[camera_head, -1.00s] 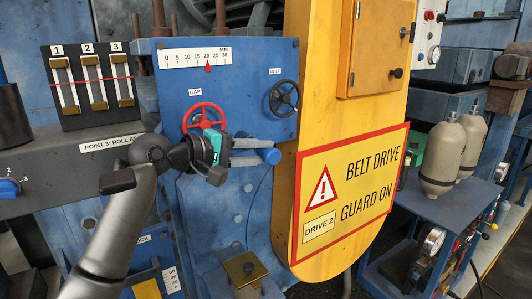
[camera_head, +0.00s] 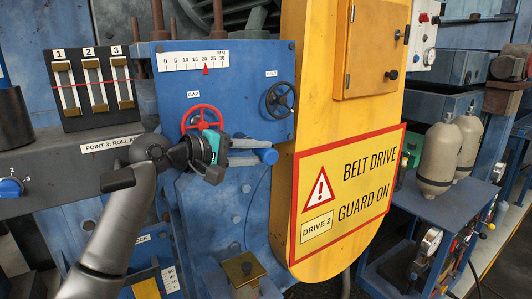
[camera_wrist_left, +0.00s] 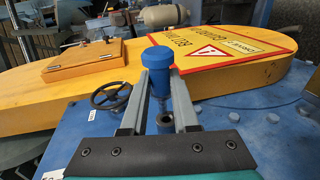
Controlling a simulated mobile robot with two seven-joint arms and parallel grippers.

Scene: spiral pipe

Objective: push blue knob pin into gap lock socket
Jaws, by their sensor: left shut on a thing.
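My left gripper (camera_head: 255,148) is in front of the blue machine panel, just below and right of the red GAP handwheel (camera_head: 202,117). In the left wrist view its grey fingers (camera_wrist_left: 158,84) are shut on the blue knob pin (camera_wrist_left: 158,58). The blue knob also shows in the head view (camera_head: 269,156), just right of the fingertips. The pin's grey shank shows between the fingers. A small dark-holed grey ring, seemingly the gap lock socket (camera_wrist_left: 165,121), shows between the fingers near the shank. I cannot tell whether the shank tip is in it. My right gripper is not in view.
The black BELT handwheel (camera_head: 281,99) is on the panel, right of the gripper. The yellow belt guard (camera_head: 345,120) stands out to the right. A millimetre scale (camera_head: 194,61) with a red pointer is above.

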